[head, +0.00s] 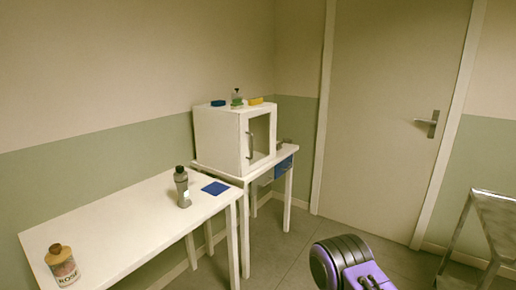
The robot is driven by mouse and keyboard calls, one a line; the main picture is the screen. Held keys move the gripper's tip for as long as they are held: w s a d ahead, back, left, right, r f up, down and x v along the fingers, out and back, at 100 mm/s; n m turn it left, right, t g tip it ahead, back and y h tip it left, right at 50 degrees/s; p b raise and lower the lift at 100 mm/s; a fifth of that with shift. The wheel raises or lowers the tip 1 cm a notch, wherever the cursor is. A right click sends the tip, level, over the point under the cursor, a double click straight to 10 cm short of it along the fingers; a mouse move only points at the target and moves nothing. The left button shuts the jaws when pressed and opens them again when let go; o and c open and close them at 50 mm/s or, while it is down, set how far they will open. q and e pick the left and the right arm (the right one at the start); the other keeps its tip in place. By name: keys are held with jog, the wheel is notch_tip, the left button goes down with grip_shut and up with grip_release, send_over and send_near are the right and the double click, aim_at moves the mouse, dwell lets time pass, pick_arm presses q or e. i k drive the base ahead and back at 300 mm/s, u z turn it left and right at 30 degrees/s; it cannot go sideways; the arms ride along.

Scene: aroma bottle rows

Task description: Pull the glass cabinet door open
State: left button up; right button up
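The white cabinet (216,143) stands on a small white table in the back corner. Its framed glass door (261,135) faces right and appears closed. A vertical bar handle (249,145) is on the door's near edge. The pane looks dark, and I cannot make out what is inside. A black and purple link of my own arm shows at the bottom, well short of the cabinet. Neither gripper's fingers are in view, and nothing of mine touches the handle.
Small coloured items and a bottle (237,95) lie on the cabinet top. The near white table (125,215) holds a grey bottle (182,188), a blue mat (215,188) and a ROSE bottle (62,266). A metal table (497,212) stands right. The floor (300,240) between is clear.

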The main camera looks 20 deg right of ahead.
aim_at(243, 118)
jog(key=z, duration=0.95)
jog(key=i, duration=0.35)
jog(key=z, duration=1)
jog(key=i, duration=1.6)
jog(key=u, duration=0.8)
jog(key=i, duration=0.75)
jog(key=u, duration=0.7)
